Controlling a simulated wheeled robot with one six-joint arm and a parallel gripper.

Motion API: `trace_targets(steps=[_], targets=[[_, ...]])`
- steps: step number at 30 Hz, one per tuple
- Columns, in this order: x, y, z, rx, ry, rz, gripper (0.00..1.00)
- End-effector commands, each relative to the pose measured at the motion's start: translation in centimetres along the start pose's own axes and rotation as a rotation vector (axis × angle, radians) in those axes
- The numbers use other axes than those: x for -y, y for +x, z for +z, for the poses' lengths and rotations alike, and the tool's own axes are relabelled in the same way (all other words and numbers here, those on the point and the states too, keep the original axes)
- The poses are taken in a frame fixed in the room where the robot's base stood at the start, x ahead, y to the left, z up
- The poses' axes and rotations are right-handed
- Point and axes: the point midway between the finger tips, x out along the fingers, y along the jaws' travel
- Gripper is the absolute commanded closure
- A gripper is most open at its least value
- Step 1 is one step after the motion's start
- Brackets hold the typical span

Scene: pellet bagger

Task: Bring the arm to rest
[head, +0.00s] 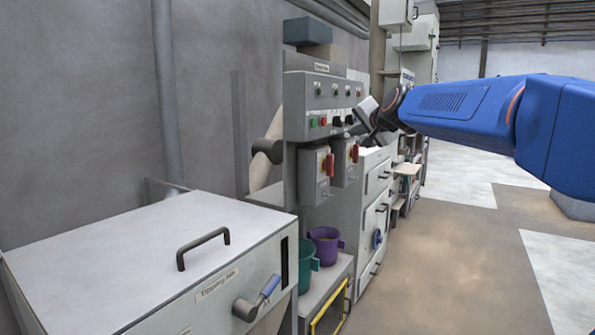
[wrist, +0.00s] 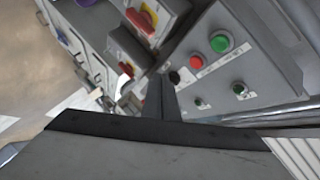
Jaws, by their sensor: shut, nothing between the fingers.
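My blue arm (head: 450,108) reaches in from the right in the head view. My gripper (head: 352,128) is at its end, close in front of the grey control panel (head: 310,93). In the wrist view my gripper (wrist: 163,82) has its dark fingers together with nothing held. A green button (wrist: 221,41), a red button (wrist: 196,62) and a black knob (wrist: 174,77) show just beyond the fingers. I cannot tell whether the fingertips touch the panel.
Below the panel are two boxes with red switches (head: 329,165) (head: 355,152). A purple bucket (head: 325,246) and a teal bucket (head: 305,267) stand on a low shelf. A white cabinet (head: 120,262) with a handle is front left. Floor at right is open.

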Motion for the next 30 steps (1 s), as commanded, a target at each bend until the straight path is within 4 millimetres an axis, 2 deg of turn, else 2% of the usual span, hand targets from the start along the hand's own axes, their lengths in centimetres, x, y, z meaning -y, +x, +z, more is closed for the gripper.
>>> trace_targets(steps=[1, 5, 11, 17, 24, 30], targets=[[-1.0, -1.7, 1.3, 0.022, -0.033, 0.02, 1.0], [-4.7, -6.0, 5.2, 0.099, -0.135, 0.087, 1.0], [-11.2, -12.8, 11.4, 0.224, -0.289, 0.19, 1.0], [-18.5, -19.8, 17.7, 0.355, -0.435, 0.29, 1.0], [-28.1, -28.2, 25.2, 0.523, -0.598, 0.408, 1.0], [-35.1, -34.1, 30.2, 0.646, -0.705, 0.488, 1.0]])
